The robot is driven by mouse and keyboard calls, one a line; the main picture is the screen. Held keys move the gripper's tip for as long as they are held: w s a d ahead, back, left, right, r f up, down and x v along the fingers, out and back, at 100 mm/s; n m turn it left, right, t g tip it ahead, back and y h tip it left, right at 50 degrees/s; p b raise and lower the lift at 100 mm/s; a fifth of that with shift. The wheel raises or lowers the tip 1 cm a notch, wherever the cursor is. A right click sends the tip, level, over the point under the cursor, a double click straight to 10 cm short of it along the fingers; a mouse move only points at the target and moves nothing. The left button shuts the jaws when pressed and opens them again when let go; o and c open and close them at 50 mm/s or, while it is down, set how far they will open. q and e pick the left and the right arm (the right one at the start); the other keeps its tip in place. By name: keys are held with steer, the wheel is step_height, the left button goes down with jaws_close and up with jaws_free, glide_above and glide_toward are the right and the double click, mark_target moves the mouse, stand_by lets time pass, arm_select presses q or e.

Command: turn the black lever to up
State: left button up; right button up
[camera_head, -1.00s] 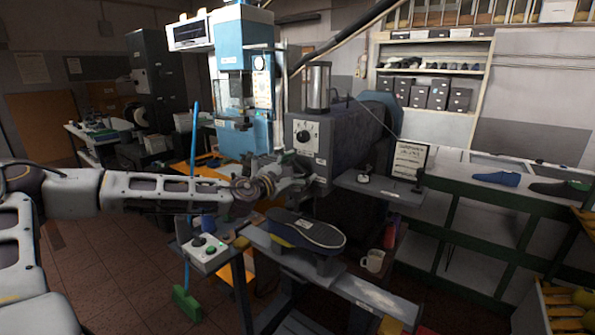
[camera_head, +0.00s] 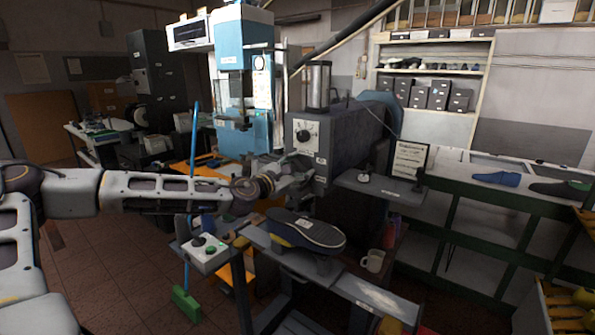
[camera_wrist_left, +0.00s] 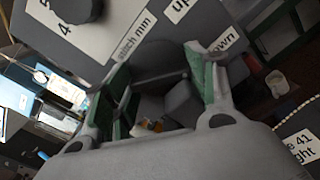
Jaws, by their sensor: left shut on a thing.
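The grey machine box (camera_head: 308,138) with a round dial stands at the centre of the head view. In the left wrist view, its face (camera_wrist_left: 105,35) carries an "up" label (camera_wrist_left: 180,8) and a "down" label (camera_wrist_left: 222,42). My left gripper (camera_wrist_left: 160,68), with green finger pads, is at the lower part of this face. It is shut on the black lever (camera_wrist_left: 162,77), a dark bar partly hidden between the fingers. The lever lies nearer the "down" label than the "up" label. In the head view my left gripper (camera_head: 303,172) covers the lever. My right gripper is not in view.
A dark shoe (camera_head: 307,230) rests on the stand below my arm. A small control box (camera_head: 205,256) is to its left, a white mug (camera_head: 373,261) to its right.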

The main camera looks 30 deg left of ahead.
arm_select(q)
steer(key=shift+f+n+b, duration=0.1)
steer(key=shift+n+b, duration=0.8)
steer(key=shift+n, duration=0.3)
steer(key=n+b, duration=0.2)
steer(key=n, duration=0.1)
steer(key=shift+n, duration=0.3)
steer(key=n+b, duration=0.1)
steer(key=n, duration=0.1)
steer(key=shift+n, duration=0.3)
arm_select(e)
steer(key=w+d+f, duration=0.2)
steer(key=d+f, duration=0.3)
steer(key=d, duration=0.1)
arm_select(q)
steer(key=n+b, duration=0.2)
steer(key=n, duration=0.2)
steer(key=shift+d+n, duration=0.1)
steer(key=shift+n, duration=0.2)
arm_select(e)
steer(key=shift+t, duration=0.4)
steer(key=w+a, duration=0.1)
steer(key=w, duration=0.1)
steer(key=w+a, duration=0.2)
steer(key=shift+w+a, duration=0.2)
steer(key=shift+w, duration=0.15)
arm_select(q)
steer(key=shift+n, duration=0.3)
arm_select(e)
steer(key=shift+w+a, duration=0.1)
